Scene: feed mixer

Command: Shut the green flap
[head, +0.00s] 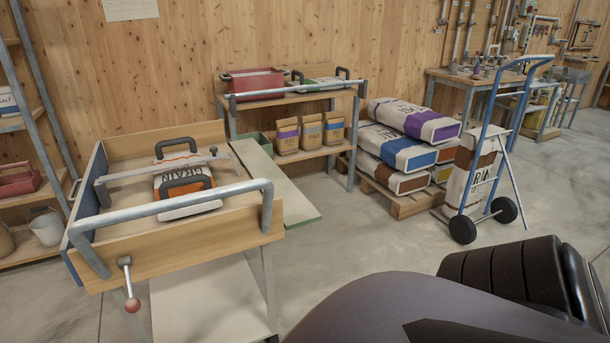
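The green flap (283,190) is a long pale green panel at the right side of the wooden mixer box (185,244). It is folded outward, away from the box, leaving that side open. Its exact tilt is hard to tell, and the box's front corner and rail hide part of its near end. Neither of my grippers can be seen. Part of my own arm fills the bottom right.
A bench (291,96) with paper bags stands behind the flap. Stacked sacks (400,146) and a blue hand truck (486,150) are to the right. Floor right of the flap is clear.

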